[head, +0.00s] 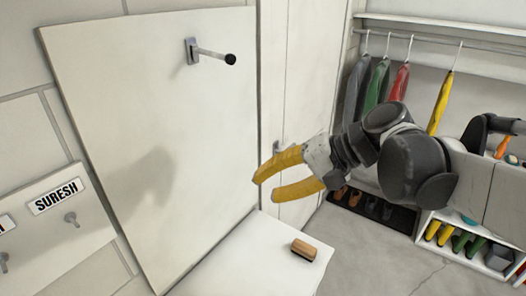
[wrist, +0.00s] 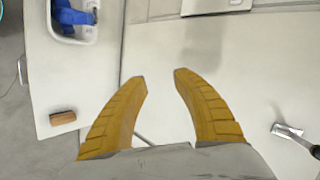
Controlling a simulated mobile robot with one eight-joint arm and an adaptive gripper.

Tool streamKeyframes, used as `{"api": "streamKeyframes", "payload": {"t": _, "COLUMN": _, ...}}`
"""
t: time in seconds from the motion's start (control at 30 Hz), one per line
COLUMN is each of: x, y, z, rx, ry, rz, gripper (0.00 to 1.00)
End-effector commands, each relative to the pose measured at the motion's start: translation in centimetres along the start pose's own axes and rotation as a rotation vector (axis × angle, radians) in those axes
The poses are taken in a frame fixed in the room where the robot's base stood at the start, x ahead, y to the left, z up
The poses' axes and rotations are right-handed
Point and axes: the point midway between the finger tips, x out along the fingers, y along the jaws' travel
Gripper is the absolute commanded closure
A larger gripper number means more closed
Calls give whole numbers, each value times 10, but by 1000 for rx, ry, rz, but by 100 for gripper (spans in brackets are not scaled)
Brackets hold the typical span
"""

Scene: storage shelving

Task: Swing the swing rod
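The swing rod (head: 213,53) is a short metal rod with a black knob, sticking out from a small metal bracket on the upper part of a large white panel (head: 140,110). It points right and slightly down in the head view. In the wrist view the rod (wrist: 295,137) shows at the lower right edge, its black tip partly cut off. My gripper (head: 264,188) has two yellow fingers, spread apart with nothing between them. It is below and to the right of the rod, in front of the panel and apart from both. The fingers (wrist: 160,77) also show in the wrist view.
A white bench (head: 245,250) with a wooden brush (head: 304,250) stands below my gripper. A sign panel with hooks (head: 70,218) is at left. Coats (head: 398,82) hang on a rail at right, above shoe shelves. The space before the panel is free.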

Motion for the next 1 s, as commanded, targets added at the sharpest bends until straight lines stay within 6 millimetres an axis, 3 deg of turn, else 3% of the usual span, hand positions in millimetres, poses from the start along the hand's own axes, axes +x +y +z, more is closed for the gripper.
{"api": "streamKeyframes", "payload": {"t": 0.4, "x": 2, "y": 4, "z": 1, "rx": -3, "ry": 5, "rz": 10, "gripper": 67}}
{"api": "streamKeyframes", "payload": {"t": 0.5, "x": 2, "y": 4, "z": 1, "rx": -3, "ry": 5, "rz": 10, "gripper": 98}}
{"api": "streamKeyframes", "payload": {"t": 0.67, "x": 6, "y": 6, "z": 5, "rx": -32, "ry": -8, "rz": 59, "gripper": 100}}
{"api": "streamKeyframes", "payload": {"t": 0.87, "x": 21, "y": 22, "z": 19, "rx": -291, "ry": -69, "rz": 431, "gripper": 100}}
{"api": "streamKeyframes", "payload": {"t": 1.0, "x": 12, "y": 14, "z": 4, "rx": -621, "ry": -55, "rz": 772, "gripper": 100}}
